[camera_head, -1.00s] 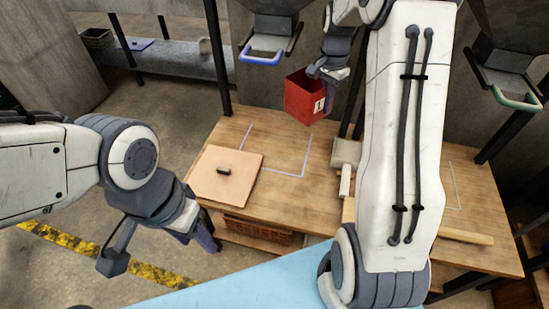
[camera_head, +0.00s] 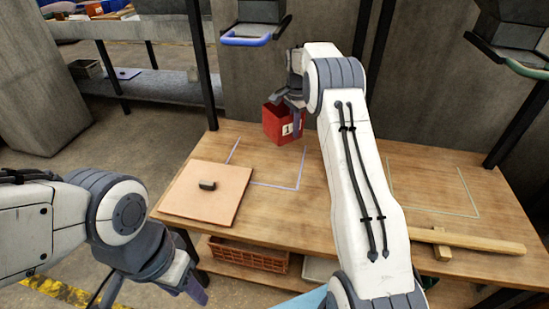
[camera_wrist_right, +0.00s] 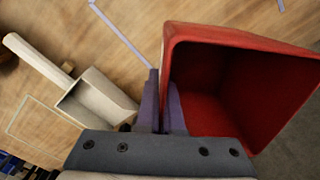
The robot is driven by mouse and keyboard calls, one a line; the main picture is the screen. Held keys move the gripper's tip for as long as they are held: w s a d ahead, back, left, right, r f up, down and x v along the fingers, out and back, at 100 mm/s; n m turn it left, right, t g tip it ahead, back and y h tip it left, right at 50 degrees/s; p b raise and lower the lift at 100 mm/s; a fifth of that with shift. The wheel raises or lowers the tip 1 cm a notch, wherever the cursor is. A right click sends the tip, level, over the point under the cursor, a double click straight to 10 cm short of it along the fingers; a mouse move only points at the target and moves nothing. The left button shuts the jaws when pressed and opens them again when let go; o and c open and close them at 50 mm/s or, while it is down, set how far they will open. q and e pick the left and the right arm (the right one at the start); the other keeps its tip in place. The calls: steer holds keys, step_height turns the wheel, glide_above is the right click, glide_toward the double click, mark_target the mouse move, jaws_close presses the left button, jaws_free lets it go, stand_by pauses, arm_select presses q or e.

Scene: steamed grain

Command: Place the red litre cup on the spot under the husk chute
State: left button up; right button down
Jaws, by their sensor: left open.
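The red litre cup (camera_head: 283,125), with a white label, is upright near the back of the purple-outlined spot (camera_head: 302,170) on the wooden table. I cannot tell whether it touches the table. My right gripper (camera_head: 296,108) is shut on the cup's side wall. In the right wrist view its purple fingers (camera_wrist_right: 164,105) pinch the wall, and the cup's empty inside (camera_wrist_right: 225,90) shows. A chute with a blue handle (camera_head: 246,40) hangs above and behind the purple outline; another with a green handle (camera_head: 525,68) hangs at the right. My left gripper (camera_head: 192,288) is open and empty, low at the left.
In the wrist view, a pale scoop (camera_wrist_right: 95,98) lies beside the cup. Posts stand behind the table.

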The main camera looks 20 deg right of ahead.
mark_target(277, 144)
steer(key=a+f, duration=0.1)
steer(key=a, duration=0.1)
steer(key=a+f+b, duration=0.1)
steer(key=a, duration=0.1)
steer(key=a+f, duration=0.1)
steer(key=a, duration=0.1)
steer(key=shift+f, duration=0.35)
step_height(277, 144, down, 4)
steer(key=shift+b, duration=0.8)
steer(key=shift+r, duration=0.1)
steer(key=c, duration=1.1)
jaws_free()
steer(key=shift+f, duration=0.2)
steer(key=shift+o, duration=0.2)
